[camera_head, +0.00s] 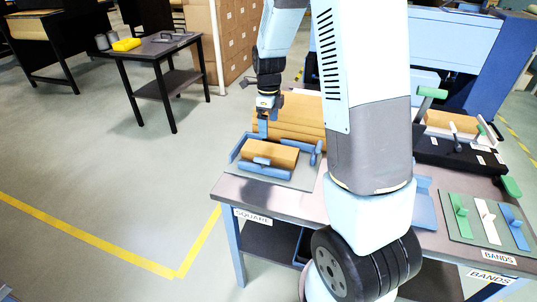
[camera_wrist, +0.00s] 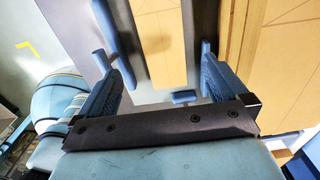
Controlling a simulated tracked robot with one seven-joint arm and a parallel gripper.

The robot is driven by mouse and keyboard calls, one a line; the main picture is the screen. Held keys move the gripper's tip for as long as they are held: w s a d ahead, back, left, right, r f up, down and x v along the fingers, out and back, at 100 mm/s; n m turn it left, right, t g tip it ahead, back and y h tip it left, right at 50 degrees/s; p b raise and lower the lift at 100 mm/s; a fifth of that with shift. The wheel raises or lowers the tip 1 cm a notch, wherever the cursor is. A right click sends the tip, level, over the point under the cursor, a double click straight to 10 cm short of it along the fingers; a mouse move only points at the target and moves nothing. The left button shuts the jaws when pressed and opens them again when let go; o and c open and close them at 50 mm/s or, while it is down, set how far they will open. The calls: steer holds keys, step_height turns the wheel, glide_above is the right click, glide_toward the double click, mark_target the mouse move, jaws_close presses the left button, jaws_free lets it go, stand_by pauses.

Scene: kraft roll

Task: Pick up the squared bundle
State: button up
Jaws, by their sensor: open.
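The squared bundle (camera_head: 270,153) is a tan-brown block lying in a blue squaring jig (camera_head: 262,172) on the table's left end. It also shows in the wrist view (camera_wrist: 160,35), top centre. My gripper (camera_head: 263,128) is above the far-left side of the bundle in the head view. In the wrist view its two blue fingers (camera_wrist: 153,62) are apart, with the bundle in view beyond the gap between them. Nothing is held. I cannot tell the exact height of the fingertips over the bundle.
A stack of larger brown sheets or boxes (camera_head: 290,115) stands just behind the jig; it fills the right of the wrist view (camera_wrist: 272,50). Green, white and blue band holders (camera_head: 487,222) are at the table's right. A small dark table (camera_head: 160,45) stands back left, with open floor between.

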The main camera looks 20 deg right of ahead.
mark_target(270, 148)
step_height(270, 148, down, 7)
steer(key=shift+f, duration=0.1)
steer(key=shift+w+d+f, duration=0.1)
steer(key=shift+d+f, duration=0.1)
steer(key=shift+f, duration=1.15)
steer(key=shift+d+f, duration=0.15)
steer(key=shift+f, duration=1.15)
steer(key=c, duration=1.1)
